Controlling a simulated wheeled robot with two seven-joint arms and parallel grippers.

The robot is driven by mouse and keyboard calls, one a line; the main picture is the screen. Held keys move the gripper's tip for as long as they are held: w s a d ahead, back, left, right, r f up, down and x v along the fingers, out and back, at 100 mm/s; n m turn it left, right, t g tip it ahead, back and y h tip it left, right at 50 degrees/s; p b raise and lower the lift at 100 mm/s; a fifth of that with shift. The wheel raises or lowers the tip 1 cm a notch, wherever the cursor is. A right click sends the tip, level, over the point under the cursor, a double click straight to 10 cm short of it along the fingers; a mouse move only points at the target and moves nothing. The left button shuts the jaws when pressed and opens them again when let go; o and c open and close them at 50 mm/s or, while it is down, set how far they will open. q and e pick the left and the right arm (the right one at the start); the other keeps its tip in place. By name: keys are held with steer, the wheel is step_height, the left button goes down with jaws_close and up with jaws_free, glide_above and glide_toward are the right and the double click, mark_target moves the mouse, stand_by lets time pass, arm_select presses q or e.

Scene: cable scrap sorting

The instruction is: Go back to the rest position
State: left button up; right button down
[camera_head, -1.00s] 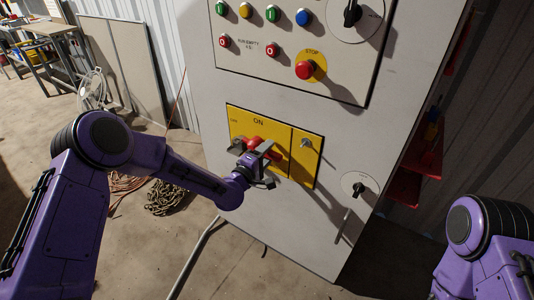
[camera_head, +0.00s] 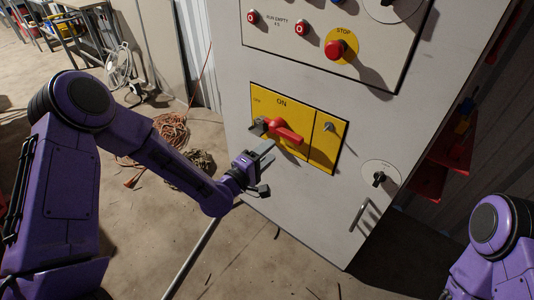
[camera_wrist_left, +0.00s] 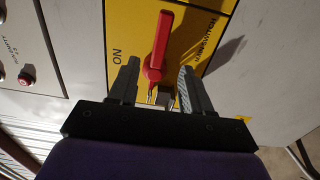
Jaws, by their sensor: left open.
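The red switch handle (camera_head: 287,134) sits on the yellow ON panel (camera_head: 268,96) of the grey cabinet, pointing right and slightly down. My left gripper (camera_head: 263,168) is open and empty, below and left of the handle and apart from it. In the left wrist view the handle (camera_wrist_left: 158,45) stands ahead, between the lines of the two open fingers (camera_wrist_left: 154,82), with nothing held. Only a purple upper part of my right arm shows at the lower right; its gripper is out of view.
The cabinet (camera_head: 232,60) carries a red STOP button (camera_head: 341,46), a rotary switch (camera_head: 378,178) and a door handle (camera_head: 361,213). The floor in front is mostly clear.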

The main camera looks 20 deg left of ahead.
arm_select(q)
steer(key=s+a+f+m+g+y+p, duration=0.2)
steer(key=s+a+f+g+y, duration=0.15)
steer(key=s+f, duration=0.4)
steer(key=s+a+f+m+g+y+p, duration=0.1)
steer(key=s+a+f+m+g+y, duration=0.2)
steer(key=s+f, duration=0.45)
steer(key=s+a+f+m+g+y+p, duration=0.1)
steer(key=s+a+f+g+p, duration=0.1)
steer(key=s, duration=0.8)
steer(key=s+a+f+m+g+y+p, duration=0.1)
steer(key=s+a+g, duration=0.3)
steer(key=s, duration=0.6)
steer(key=shift+s+f+g+y+p, duration=0.2)
steer(key=shift+f+g+y+p, duration=0.25)
steer(key=shift+f+g+y, duration=0.15)
